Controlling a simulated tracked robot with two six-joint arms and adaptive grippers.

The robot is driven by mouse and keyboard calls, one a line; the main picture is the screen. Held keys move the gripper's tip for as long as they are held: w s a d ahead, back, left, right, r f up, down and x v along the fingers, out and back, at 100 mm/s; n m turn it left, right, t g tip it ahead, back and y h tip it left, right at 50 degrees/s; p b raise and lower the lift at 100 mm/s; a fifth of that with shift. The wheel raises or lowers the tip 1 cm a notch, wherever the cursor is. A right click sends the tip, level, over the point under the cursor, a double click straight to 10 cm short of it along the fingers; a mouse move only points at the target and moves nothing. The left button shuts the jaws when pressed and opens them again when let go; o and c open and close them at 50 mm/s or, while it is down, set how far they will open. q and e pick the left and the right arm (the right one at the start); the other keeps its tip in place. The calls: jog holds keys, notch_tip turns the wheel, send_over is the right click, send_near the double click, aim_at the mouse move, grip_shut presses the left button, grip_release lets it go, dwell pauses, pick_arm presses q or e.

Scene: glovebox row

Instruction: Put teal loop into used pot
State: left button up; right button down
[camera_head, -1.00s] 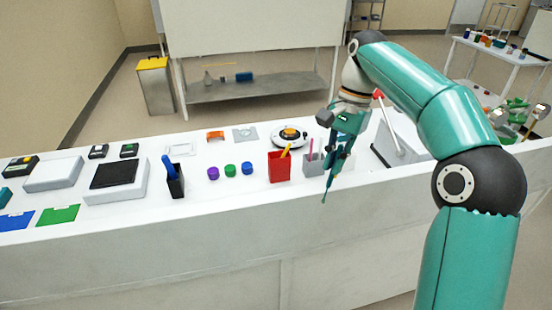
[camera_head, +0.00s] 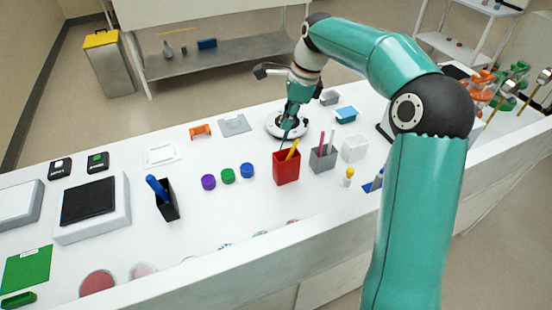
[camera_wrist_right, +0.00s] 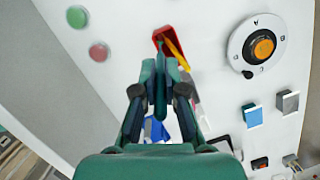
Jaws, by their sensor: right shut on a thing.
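My right gripper (camera_head: 290,122) is shut on the teal loop (camera_head: 284,139), a thin dark stick that points down at the red pot's mouth. In the right wrist view the gripper (camera_wrist_right: 160,90) reaches toward the red pot (camera_wrist_right: 157,37). The red pot (camera_head: 286,170) stands upright on the bench with a yellow-orange stick in it. I see no readable label that marks it as the used pot. Whether the loop's tip is inside the rim or just above it I cannot tell. My left gripper is not in view.
A grey pot (camera_head: 322,160) with pink and grey sticks stands right beside the red pot. A white dial device (camera_head: 273,124) is just behind. Purple (camera_head: 208,182), green and blue caps lie to the left, then a black pot (camera_head: 170,208) with blue sticks.

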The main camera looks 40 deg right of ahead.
aim_at(287, 135)
jog(key=shift+w+d+f, duration=0.1)
jog(key=shift+w+f, duration=0.1)
jog(key=shift+f, duration=0.4)
notch_tip(287, 135, down, 4)
jog(key=shift+s+f+b, duration=0.1)
jog(key=shift+f+b, duration=0.15)
jog(key=shift+b, duration=0.4)
jog(key=shift+s+f, duration=0.1)
jog(key=shift+f, duration=0.15)
jog(key=c, duration=1.2)
grip_release()
jog(key=shift+r, duration=0.1)
